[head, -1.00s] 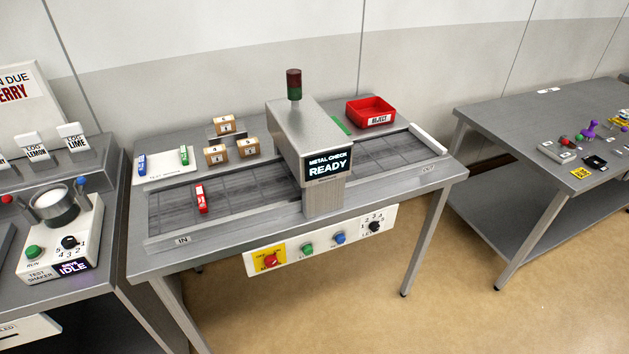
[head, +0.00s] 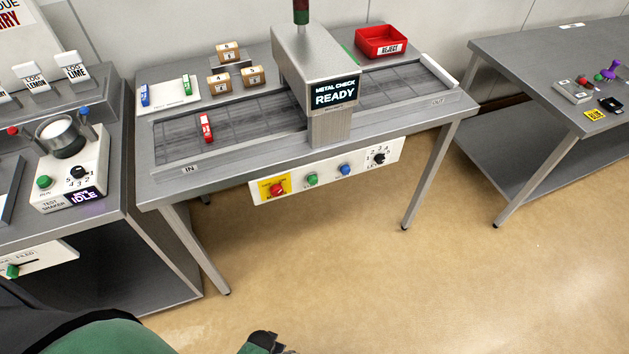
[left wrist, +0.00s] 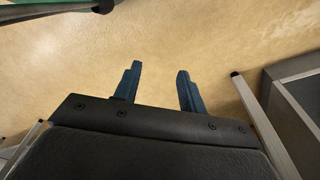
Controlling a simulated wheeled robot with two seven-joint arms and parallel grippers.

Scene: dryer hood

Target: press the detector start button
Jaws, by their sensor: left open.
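The metal detector (head: 318,75) stands over the conveyor on the middle table, and its screen reads METAL CHECK READY. On the white control panel below the table edge are a green button (head: 312,180), a blue button (head: 345,170), a red button on a yellow plate (head: 277,189) and a dark level knob (head: 379,158). The small button labels are too blurred to read. My left gripper (left wrist: 159,75) is open and empty above the bare floor in the left wrist view. In the head view its arm shows at the bottom edge, well below the panel. My right gripper is not in view.
A red bar (head: 206,127) lies on the conveyor (head: 175,140). A red reject bin (head: 381,42) stands behind it. A test shaker (head: 75,165) sits on the left bench, and another table (head: 530,70) is at right. The floor before the panel is clear.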

